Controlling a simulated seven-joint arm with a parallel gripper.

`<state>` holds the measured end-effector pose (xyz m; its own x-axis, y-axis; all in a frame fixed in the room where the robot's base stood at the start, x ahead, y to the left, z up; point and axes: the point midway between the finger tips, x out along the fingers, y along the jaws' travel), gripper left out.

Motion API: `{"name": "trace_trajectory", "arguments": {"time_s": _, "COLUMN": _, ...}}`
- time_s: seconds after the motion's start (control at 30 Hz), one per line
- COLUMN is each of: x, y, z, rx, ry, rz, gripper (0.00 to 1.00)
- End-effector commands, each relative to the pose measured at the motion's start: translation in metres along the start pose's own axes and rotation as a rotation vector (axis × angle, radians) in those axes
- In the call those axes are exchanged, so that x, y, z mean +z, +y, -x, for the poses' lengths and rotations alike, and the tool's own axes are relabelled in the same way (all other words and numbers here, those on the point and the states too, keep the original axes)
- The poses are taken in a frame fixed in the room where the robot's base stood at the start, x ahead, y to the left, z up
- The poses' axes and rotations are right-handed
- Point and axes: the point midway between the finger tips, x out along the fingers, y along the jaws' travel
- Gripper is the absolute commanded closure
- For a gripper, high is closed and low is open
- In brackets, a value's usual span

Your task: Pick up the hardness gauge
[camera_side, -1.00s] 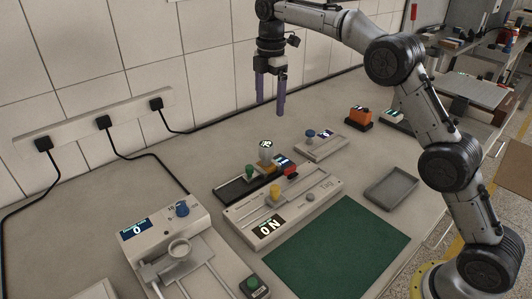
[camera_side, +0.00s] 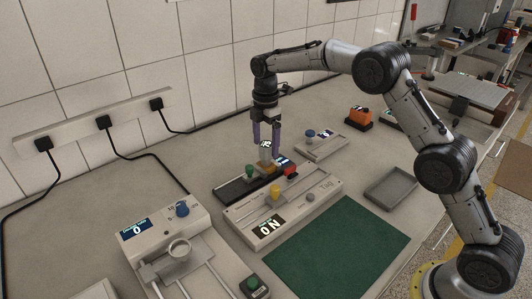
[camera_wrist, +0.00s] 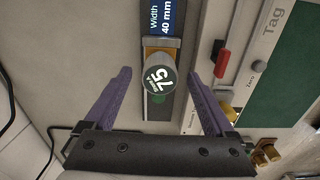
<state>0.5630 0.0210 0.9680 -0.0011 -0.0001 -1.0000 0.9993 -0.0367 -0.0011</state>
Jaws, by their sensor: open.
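The hardness gauge (camera_side: 265,154) is a light grey cylinder with a dark round face on top, standing upright on a dark fixture. In the wrist view the gauge (camera_wrist: 158,80) shows its face with a "75" reading. My gripper (camera_side: 266,148) is open just above and around the gauge's top in the side view. In the wrist view my gripper (camera_wrist: 160,75) has its purple fingers spread, one on each side of the gauge, with clear gaps. Whether the tips are level with the gauge's body is hard to tell.
The dark fixture (camera_side: 233,191) has a green knob (camera_side: 249,171) close to the gauge. A pale device labelled Tag (camera_side: 322,194) with red and yellow knobs lies beside it.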

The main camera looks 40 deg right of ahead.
Motion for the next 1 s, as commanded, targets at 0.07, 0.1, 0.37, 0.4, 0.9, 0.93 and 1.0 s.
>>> {"name": "trace_trajectory", "arguments": {"time_s": 0.07, "x": 0.000, "y": 0.000, "z": -0.011, "rx": -0.002, "ry": 0.000, "rz": 0.000, "gripper": 0.11}}
{"name": "trace_trajectory", "arguments": {"time_s": 0.1, "x": 0.000, "y": 0.000, "z": -0.015, "rx": -0.001, "ry": 0.000, "rz": 0.000, "gripper": 0.11}}
{"name": "trace_trajectory", "arguments": {"time_s": 0.37, "x": 0.000, "y": 0.000, "z": -0.020, "rx": 0.001, "ry": 0.000, "rz": 0.000, "gripper": 0.11}}
{"name": "trace_trajectory", "arguments": {"time_s": 0.4, "x": 0.000, "y": 0.000, "z": -0.020, "rx": 0.001, "ry": 0.000, "rz": 0.000, "gripper": 0.11}}
{"name": "trace_trajectory", "arguments": {"time_s": 0.9, "x": 0.001, "y": 0.000, "z": -0.020, "rx": 0.001, "ry": 0.000, "rz": 0.000, "gripper": 0.96}}
{"name": "trace_trajectory", "arguments": {"time_s": 0.93, "x": 0.000, "y": 0.000, "z": -0.020, "rx": 0.001, "ry": 0.000, "rz": 0.000, "gripper": 1.00}}
{"name": "trace_trajectory", "arguments": {"time_s": 1.0, "x": 0.000, "y": 0.000, "z": -0.020, "rx": 0.001, "ry": 0.000, "rz": 0.000, "gripper": 1.00}}
